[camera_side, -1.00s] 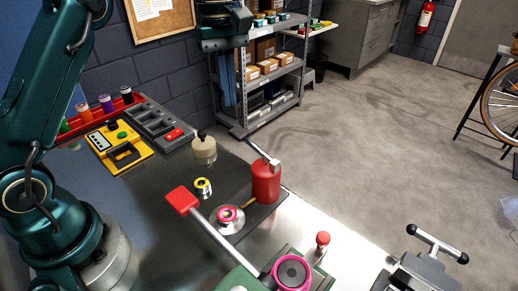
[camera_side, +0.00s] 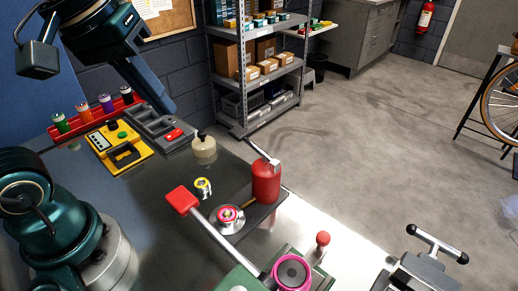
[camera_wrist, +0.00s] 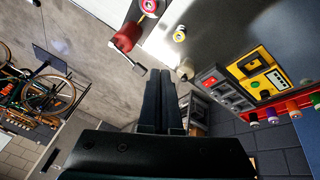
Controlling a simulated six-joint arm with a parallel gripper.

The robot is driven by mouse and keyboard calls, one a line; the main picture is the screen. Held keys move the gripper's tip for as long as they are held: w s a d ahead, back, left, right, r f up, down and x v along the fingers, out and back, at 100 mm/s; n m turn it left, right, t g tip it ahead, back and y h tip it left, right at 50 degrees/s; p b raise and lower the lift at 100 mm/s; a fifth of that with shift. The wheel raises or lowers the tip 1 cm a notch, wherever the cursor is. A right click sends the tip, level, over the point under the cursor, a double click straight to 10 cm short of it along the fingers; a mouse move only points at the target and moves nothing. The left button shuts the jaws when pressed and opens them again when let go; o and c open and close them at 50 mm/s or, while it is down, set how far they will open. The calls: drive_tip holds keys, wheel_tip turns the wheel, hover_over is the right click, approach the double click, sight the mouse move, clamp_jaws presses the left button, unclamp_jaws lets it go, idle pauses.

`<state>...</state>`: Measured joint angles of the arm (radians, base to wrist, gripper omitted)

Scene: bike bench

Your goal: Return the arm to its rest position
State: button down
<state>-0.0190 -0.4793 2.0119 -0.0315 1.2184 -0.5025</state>
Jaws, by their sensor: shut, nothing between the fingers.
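My gripper (camera_side: 166,108) is in the upper left of the side view, raised above the back of the bench and pointing down and right. Its dark fingers are together with nothing between them. In the wrist view the closed fingers (camera_wrist: 160,80) point up the picture, clear of every object. In the side view the fingertips appear in front of the wall, above the grey tray (camera_side: 160,126); the exact height above it is hard to tell.
On the bench are a yellow device (camera_side: 120,148), a red rack (camera_side: 95,115) of coloured bottles, a cream bottle (camera_side: 204,150), a small yellow-ringed spool (camera_side: 203,188), a red can (camera_side: 266,182) and a red-handled lever (camera_side: 182,201). A shelf (camera_side: 255,80) stands behind.

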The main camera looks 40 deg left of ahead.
drive_tip(key=s+f+m+t, duration=0.1)
drive_tip(key=s+f+m, duration=0.2)
drive_tip(key=f+m, duration=0.3)
drive_tip(key=shift+s+a+f, duration=0.15)
drive_tip(key=shift+f, duration=0.05)
idle(0.6)
